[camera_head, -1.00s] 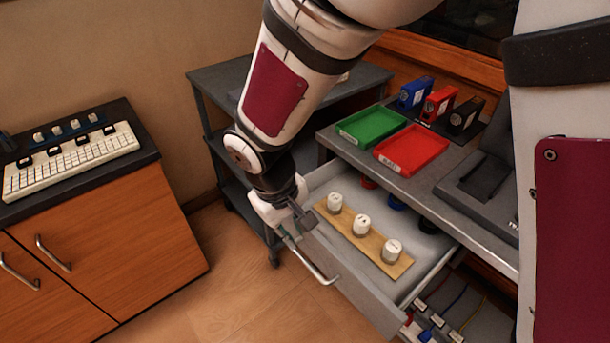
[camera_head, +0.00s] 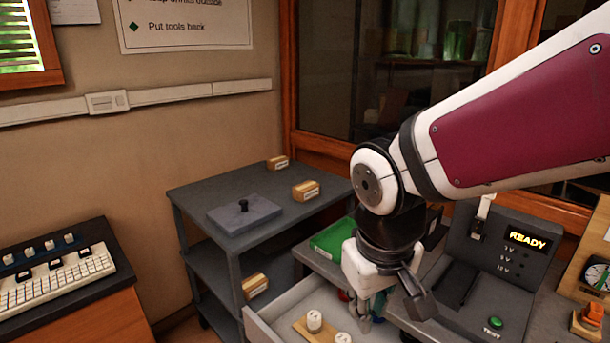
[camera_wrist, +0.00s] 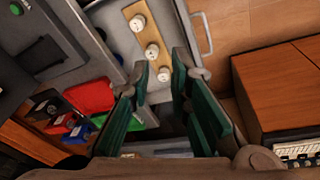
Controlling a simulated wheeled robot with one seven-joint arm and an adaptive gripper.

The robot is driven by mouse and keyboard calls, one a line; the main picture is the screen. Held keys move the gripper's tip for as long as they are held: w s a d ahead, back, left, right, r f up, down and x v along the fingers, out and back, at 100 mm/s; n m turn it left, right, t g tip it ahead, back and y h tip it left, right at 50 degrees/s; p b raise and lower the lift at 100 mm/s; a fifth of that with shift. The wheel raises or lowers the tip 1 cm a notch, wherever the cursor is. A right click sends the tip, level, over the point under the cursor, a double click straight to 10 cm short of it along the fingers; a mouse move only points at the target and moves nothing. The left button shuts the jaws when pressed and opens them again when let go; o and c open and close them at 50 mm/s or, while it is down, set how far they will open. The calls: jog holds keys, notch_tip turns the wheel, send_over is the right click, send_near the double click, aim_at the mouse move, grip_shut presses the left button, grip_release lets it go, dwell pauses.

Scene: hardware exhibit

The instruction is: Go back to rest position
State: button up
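My gripper (camera_head: 388,303) hangs below my wrist in the head view, above the right side of the pulled-out drawer (camera_head: 268,327). In the wrist view the two green-padded fingers of my gripper (camera_wrist: 160,70) stand apart with nothing between them. The drawer holds a wooden strip (camera_wrist: 139,13) with white-capped pieces; three caps show in the wrist view, two in the head view. My arm and gripper hide part of the drawer and the workbench.
A dark grey cart (camera_head: 185,187) stands against the wall with small wooden blocks and a knobbed plate. A green tray (camera_head: 333,238) and a panel reading READY (camera_head: 528,238) are on the workbench. A keyboard (camera_head: 60,284) sits on the left cabinet. The drawer juts into open floor.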

jog(key=s+d+r+m+t+p, duration=0.1)
jog(key=s+d+r+m+p, duration=0.1)
jog(key=s+d+r, duration=0.3)
jog(key=s+d+r+m+p, duration=0.2)
jog(key=s+d+r, duration=0.3)
jog(key=s, duration=0.4)
jog(key=shift+r+t, duration=0.4)
jog(key=shift+s+d, duration=0.1)
